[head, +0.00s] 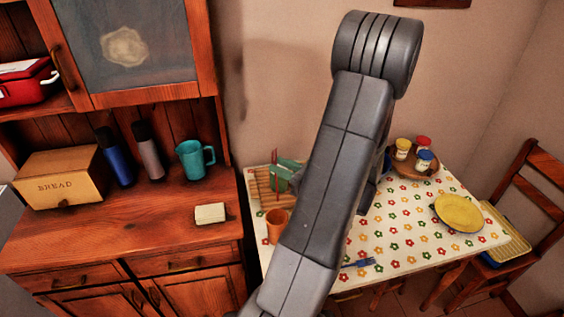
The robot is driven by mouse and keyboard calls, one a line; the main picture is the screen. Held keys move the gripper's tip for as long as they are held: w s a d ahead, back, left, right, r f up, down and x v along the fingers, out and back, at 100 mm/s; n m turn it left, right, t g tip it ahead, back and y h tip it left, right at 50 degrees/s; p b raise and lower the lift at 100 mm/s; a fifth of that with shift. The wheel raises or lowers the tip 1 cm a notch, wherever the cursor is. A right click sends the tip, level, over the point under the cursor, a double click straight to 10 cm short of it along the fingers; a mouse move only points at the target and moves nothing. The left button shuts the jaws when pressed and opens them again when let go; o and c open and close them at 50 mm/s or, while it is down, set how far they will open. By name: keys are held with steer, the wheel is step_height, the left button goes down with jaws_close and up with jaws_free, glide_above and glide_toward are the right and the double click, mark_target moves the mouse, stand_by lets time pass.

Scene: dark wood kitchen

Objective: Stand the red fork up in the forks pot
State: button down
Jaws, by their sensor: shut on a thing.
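The red fork (276,172) is thin and upright at the back left of the flowered table. My gripper (294,181) shows only as a small grey part at the fork's right, shut on the fork; my arm hides most of it. An orange pot (277,224) stands on the table just below the fork in the picture, at the left of my arm. It appears to be the forks pot, but I see no label. The fork's lower end looks above the pot's rim; I cannot tell whether it is directly over the opening.
A wooden rack (263,186) with a green item (288,166) is behind the pot. A blue fork (358,263) lies near the front edge. Jars on a round tray (411,172) and a yellow plate (459,212) are at right. The wooden counter (150,225) borders the table's left.

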step_height(320, 180, down, 14)
steer(key=b, duration=1.1)
steer(key=shift+f, duration=0.2)
steer(key=c, duration=1.2)
jaws_free()
steer(key=shift+o, duration=0.2)
steer(key=b+v, duration=0.2)
steer(key=v, duration=1.1)
steer(key=shift+s+d, duration=0.25)
steer(key=shift+d, duration=0.1)
steer(key=shift+a, duration=0.1)
